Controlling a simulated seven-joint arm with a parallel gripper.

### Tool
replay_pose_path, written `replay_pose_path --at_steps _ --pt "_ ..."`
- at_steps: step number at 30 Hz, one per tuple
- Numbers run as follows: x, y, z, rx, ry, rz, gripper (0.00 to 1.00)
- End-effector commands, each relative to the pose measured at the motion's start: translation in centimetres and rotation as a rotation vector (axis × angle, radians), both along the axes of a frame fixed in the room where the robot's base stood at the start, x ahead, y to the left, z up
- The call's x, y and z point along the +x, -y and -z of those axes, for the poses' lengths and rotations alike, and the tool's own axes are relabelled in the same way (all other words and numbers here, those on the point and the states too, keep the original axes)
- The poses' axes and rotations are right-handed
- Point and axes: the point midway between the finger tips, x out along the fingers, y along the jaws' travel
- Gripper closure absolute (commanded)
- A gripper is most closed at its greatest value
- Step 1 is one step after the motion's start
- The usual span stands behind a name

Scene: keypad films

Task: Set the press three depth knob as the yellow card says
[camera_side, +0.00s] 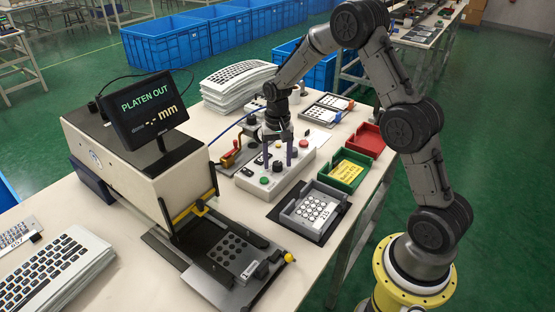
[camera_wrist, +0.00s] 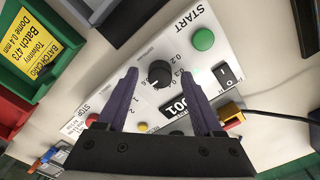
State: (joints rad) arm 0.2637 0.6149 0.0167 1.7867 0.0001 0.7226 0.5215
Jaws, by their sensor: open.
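The yellow card (camera_wrist: 40,42) stands in a green tray and reads Batch 473, Dome 0.4 mm; it also shows in the side view (camera_side: 347,171). The black depth knob (camera_wrist: 159,74) sits on the sloped white control panel (camera_side: 274,180), with a printed scale beside it; numbers near 0.2 and 0.3 are partly legible. The knob's pointer setting is too small to read surely. My gripper (camera_side: 278,152) is over the panel, open and empty. In the wrist view its purple fingers (camera_wrist: 160,80) appear on either side of the knob; contact cannot be told.
The panel has a green START button (camera_wrist: 203,39), a black rocker switch (camera_wrist: 227,74) and a red STOP button (camera_wrist: 91,119). The press display (camera_side: 146,107) reads PLATEN OUT with dashes for dome mm. A grey tray with a keypad film (camera_side: 310,208) lies right of the panel.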

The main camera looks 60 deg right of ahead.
Motion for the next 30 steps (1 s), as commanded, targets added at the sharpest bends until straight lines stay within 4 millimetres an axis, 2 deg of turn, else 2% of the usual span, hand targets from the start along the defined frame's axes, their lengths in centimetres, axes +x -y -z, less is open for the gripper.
replay_pose_path --at_steps 6,17,30 --pt "-0.01 0.0 0.02 0.001 -0.001 0.0 0.34" --pt "-0.01 0.0 -0.01 0.0 0.0 0.0 0.99" --pt "-0.01 0.0 -0.04 0.001 -0.001 -0.049 1.0"
